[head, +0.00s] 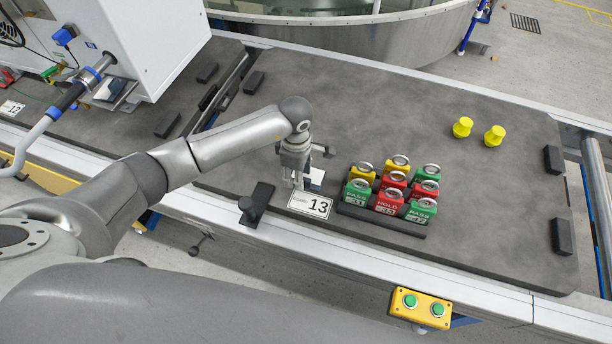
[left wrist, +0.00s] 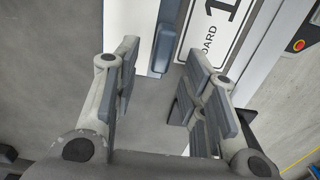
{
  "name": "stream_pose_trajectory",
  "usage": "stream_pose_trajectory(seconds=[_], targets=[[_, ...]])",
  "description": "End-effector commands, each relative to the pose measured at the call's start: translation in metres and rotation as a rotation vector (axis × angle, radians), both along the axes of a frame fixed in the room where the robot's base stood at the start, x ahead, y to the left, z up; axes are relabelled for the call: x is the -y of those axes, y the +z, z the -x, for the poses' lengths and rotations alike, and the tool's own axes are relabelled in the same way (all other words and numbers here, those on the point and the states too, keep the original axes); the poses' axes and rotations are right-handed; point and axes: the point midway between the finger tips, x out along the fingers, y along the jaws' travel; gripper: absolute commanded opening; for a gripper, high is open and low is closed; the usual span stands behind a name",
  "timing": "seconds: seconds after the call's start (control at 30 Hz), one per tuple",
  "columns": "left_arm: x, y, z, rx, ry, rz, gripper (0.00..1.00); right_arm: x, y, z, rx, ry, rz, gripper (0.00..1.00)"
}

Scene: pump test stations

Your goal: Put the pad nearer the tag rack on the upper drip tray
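A small white pad with a blue-grey edge (head: 315,178) lies on the dark bench mat, behind the card marked 13 and left of the tag rack (head: 380,220). In the left wrist view the blue-grey edge of the pad (left wrist: 166,40) shows beyond the fingers. My left gripper (head: 297,182) points down right beside the pad and partly covers it. Its fingers are apart in the left wrist view (left wrist: 160,75), with nothing held between them. A similar white and dark pad (head: 117,91) sits by the white machine at upper left. I cannot pick out a drip tray for sure. My right gripper is not visible.
The rack holds several red, green and yellow ringed tags. The card 13 (head: 311,205) lies in front of my gripper, with a black clamp-like part (head: 257,203) to its left. Two yellow parts (head: 463,127) stand at right. The mat's back middle is clear.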

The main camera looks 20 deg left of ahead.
Motion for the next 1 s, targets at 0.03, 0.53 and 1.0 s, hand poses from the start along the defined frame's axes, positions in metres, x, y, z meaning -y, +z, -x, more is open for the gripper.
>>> stream_pose_trajectory(seconds=[0.03,0.53,1.0], targets=[[0.001,-0.007,0.0,-0.002,0.002,0.002,0.39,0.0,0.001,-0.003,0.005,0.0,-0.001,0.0],[0.001,-0.019,-0.001,0.002,0.0,0.002,0.23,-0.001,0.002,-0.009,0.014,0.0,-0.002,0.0],[0.001,-0.018,-0.001,0.002,0.001,0.002,0.0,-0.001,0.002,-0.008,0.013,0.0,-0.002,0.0]])
